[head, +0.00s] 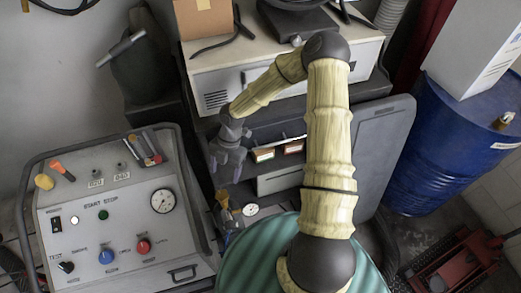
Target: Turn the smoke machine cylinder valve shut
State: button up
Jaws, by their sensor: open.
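A small brass-coloured fitting (225,199), which looks like the cylinder valve, stands between the grey control panel and the dark cabinet. A small round white gauge (250,210) is just to its right. My gripper (224,180) is open and points down, just above the brass fitting in the picture. I cannot tell whether it touches the fitting; no held thing shows in it. The grey control panel (130,270) at left has a large dial gauge (162,201), a blue knob (106,257) and a red knob (143,246).
A pale cabinet (270,80) with a dark lower part stands behind my gripper. A grey lid-like panel (385,135) leans at its right. A blue drum (435,150) with a white box on it stands at right. A red jack (460,265) lies on the floor.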

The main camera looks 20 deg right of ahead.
jog(key=v, duration=0.8)
jog(key=s+d+r+m+t+h, duration=0.1)
jog(key=s+r+m, duration=0.4)
jog(key=m, duration=0.7)
jog(key=s+d+r+m+t+h+b, duration=0.1)
jog(key=s+d+r+m+t, duration=0.3)
jog(key=m, duration=0.8)
notch_tip(320, 180, up, 3)
jog(key=shift+s+d+f+m+h+b, duration=0.2)
jog(key=shift+s+d+m+h+b, duration=0.15)
jog(key=shift+s+d+h, duration=0.45)
jog(key=shift+s, duration=0.1)
